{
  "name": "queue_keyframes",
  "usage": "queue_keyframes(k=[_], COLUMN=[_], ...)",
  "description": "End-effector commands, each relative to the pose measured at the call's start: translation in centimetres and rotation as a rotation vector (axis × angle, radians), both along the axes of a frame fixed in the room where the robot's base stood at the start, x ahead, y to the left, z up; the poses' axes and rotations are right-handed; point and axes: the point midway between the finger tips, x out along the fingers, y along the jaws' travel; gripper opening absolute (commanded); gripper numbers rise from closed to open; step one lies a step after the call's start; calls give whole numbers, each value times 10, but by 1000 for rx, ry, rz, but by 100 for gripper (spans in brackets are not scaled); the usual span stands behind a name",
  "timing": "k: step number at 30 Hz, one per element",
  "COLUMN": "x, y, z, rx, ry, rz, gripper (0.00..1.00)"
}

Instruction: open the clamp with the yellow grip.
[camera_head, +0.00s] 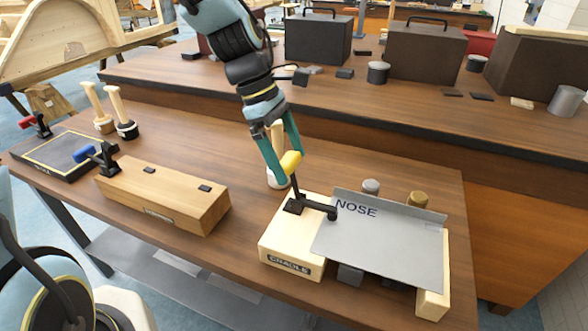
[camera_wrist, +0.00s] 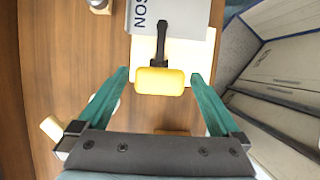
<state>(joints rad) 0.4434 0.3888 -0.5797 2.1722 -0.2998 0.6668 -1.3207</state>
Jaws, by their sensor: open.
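The clamp with the yellow grip (camera_head: 290,163) stands on the pale wooden cradle block (camera_head: 285,240). Its black handle rises from the base, and its black arm reaches right onto the grey sheet marked NOSE (camera_head: 375,238). My gripper (camera_head: 283,165) is open, its green fingers pointing down at the yellow grip. In the wrist view the yellow grip (camera_wrist: 160,81) lies between the tips of my open gripper (camera_wrist: 160,78), with a gap on both sides. The grey sheet (camera_wrist: 150,14) shows at the top of that view.
A clamp with a blue grip (camera_head: 84,153) is by a long wooden block (camera_head: 165,195) on the left. A clamp with a red grip (camera_head: 27,121) is farther left. A pale wooden-handled tool (camera_head: 278,172) stands behind my fingers. Bare tabletop (camera_head: 205,150) lies left of the cradle.

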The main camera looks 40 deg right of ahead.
Motion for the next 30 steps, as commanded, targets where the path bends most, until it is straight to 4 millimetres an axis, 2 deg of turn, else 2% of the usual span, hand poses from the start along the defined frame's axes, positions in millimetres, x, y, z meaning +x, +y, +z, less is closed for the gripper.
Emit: queue_keyframes(k=[3, 8, 19, 30], x=[-7, -11, -12, -12], y=[-3, -7, -7, -7], z=[-17, -31, -35, -35], rx=[2, 0, 0, 0], ry=[4, 0, -1, -1], rz=[-2, -1, 0, 0], gripper=[100, 100, 99, 57])
